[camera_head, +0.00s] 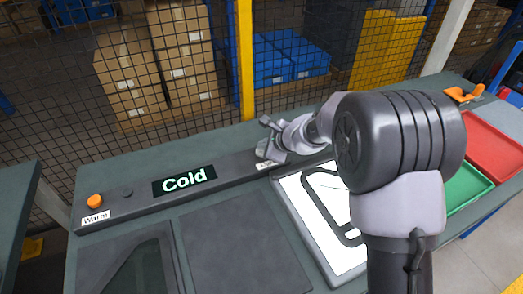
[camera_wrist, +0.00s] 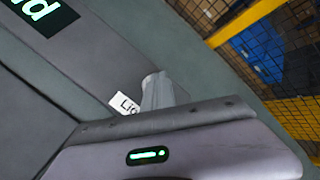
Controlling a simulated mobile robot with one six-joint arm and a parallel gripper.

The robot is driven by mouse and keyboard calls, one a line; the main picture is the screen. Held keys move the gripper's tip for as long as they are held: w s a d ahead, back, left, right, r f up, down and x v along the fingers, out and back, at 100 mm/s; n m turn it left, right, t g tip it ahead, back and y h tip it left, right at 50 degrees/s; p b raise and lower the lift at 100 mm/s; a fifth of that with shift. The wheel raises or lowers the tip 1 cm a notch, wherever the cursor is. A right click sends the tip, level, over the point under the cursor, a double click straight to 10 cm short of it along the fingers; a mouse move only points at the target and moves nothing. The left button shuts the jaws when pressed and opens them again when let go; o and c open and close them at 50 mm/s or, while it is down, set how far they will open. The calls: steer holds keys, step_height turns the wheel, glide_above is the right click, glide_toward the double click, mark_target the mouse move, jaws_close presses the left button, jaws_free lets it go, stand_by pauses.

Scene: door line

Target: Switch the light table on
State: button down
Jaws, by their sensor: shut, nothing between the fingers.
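The light table (camera_head: 352,258) is a bright white panel with a dark ring-shaped part lying on it, right of centre in the head view; my arm covers its right side. Its label (camera_head: 263,165) sits on the grey rail behind it and is partly covered; the wrist view shows "Lig" on the label (camera_wrist: 125,103). No switch is visible by the label; my fingers hide that spot. My gripper (camera_head: 268,147) is shut and empty, low over the rail at the label. In the wrist view the fingertips (camera_wrist: 157,88) are just right of the label; contact cannot be told.
A display reading "Cold" (camera_head: 184,180) is on the rail to the left, with a dark button (camera_head: 127,193) and an orange knob (camera_head: 95,201) above a "Warm" label (camera_head: 96,217). Green (camera_head: 465,187) and red (camera_head: 495,148) trays stand right. A mesh fence runs behind the bench.

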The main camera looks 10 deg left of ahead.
steer(key=shift+f, duration=0.1)
stand_by(0.3)
steer(key=shift+r+p, duration=0.7)
steer(key=shift+r, duration=0.2)
step_height(320, 180, up, 5)
steer(key=p, duration=0.4)
steer(key=shift+r, duration=0.1)
